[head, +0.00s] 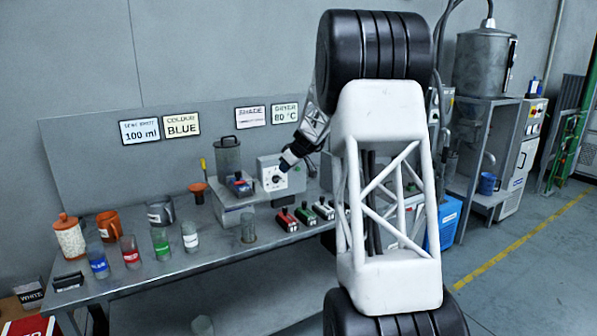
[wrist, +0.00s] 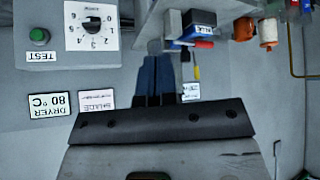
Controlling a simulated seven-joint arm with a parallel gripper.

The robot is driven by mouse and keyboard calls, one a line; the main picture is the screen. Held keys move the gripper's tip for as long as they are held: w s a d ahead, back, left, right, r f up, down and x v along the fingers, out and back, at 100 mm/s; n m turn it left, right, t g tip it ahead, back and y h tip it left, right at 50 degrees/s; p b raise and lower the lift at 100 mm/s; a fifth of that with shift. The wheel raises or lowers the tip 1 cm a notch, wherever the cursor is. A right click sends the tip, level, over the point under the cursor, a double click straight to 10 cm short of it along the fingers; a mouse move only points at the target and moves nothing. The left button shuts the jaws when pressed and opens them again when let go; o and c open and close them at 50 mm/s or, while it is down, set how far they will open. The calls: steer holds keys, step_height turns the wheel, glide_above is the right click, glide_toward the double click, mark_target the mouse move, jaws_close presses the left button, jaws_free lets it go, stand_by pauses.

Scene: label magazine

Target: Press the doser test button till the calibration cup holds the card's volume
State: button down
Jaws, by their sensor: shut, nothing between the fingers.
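The green test button (wrist: 38,36) is beside the dial, above an upside-down TEST label. My gripper (head: 284,163) is shut and empty, near the doser's front in the head view. Its fingers (wrist: 158,75) point away from the button in the wrist view, apart from it. A clear cup (head: 248,227), likely the calibration cup, stands at the bench's front; its level is unclear. The volume card (head: 140,131) reads 100 ml.
Other cards hang on the back panel: COLOUR BLUE (head: 182,125) and DRYER 80 °C (head: 285,112). Several labelled cups, such as the blue one (head: 98,262), stand at the bench's left. Red, green and dark cartridges (head: 305,213) lie right of the clear cup.

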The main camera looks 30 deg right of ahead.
mark_target(298, 169)
steer(key=w+d+f, duration=0.3)
steer(key=d+f, duration=0.1)
steer(key=d, duration=0.2)
steer(key=w+d+f+t, duration=0.1)
steer(key=w+d+f, duration=0.2)
steer(key=d, duration=0.4)
steer(key=w+d+f+n+t, duration=0.1)
steer(key=w+d+f, duration=0.3)
steer(key=d+f, duration=0.1)
steer(key=shift+d+f, duration=0.35)
steer(key=shift+d, duration=0.5)
steer(key=shift+w, duration=0.1)
steer(key=shift+w, duration=0.15)
steer(key=shift+w, duration=4.25)
